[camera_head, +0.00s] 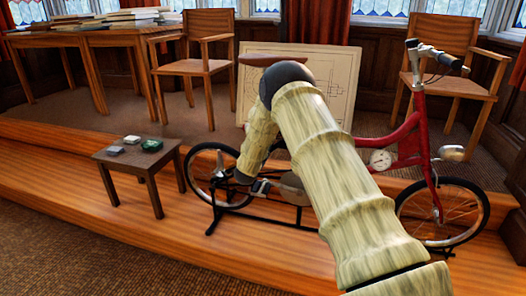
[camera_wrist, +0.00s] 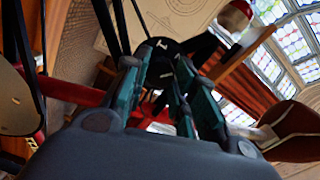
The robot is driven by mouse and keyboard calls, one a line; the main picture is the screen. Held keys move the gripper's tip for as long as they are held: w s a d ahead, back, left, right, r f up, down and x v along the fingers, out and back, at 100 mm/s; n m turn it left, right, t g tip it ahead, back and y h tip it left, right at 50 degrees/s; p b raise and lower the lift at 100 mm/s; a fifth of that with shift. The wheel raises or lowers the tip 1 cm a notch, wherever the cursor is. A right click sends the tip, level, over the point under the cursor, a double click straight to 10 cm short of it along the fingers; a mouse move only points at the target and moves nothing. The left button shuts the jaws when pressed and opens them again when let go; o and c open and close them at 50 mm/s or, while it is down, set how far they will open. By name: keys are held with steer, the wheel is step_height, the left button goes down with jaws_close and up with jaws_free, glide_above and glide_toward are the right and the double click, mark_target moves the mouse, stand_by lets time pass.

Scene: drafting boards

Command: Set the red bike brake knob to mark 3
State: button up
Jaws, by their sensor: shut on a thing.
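The red bike (camera_head: 408,140) stands on the wooden step in the head view, partly hidden behind my arm. My gripper (camera_wrist: 167,62) shows in the wrist view with its two teal fingers on either side of a dark round knob (camera_wrist: 164,48), and is shut on it. A small pale mark shows on the knob. I cannot read the numbers of its scale or tell which mark it points to. In the head view the knob cannot be made out. The bike's red tube (camera_wrist: 78,92) and brown saddle (camera_wrist: 298,130) flank the fingers in the wrist view.
A low table (camera_head: 167,155) with small boxes stands left of the bike. A drafting board (camera_head: 338,75) leans behind it, between two wooden chairs (camera_head: 203,65) (camera_head: 450,70). A white round gauge (camera_head: 380,160) is on the bike. The carpet at front left is clear.

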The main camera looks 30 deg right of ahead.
steer(key=shift+s+d+f+m+b, duration=0.1)
steer(key=shift+f+m+b, duration=0.05)
steer(key=shift+m+b, duration=2.15)
steer(key=shift+s+f+m+b, duration=0.15)
steer(key=shift+m+b, duration=1.65)
steer(key=shift+m, duration=1)
steer(key=o, duration=0.9)
steer(key=shift+o, duration=0.7)
steer(key=shift+d, duration=0.15)
steer(key=v, duration=1.2)
steer(key=shift+w+a, duration=0.15)
steer(key=shift+a, duration=0.1)
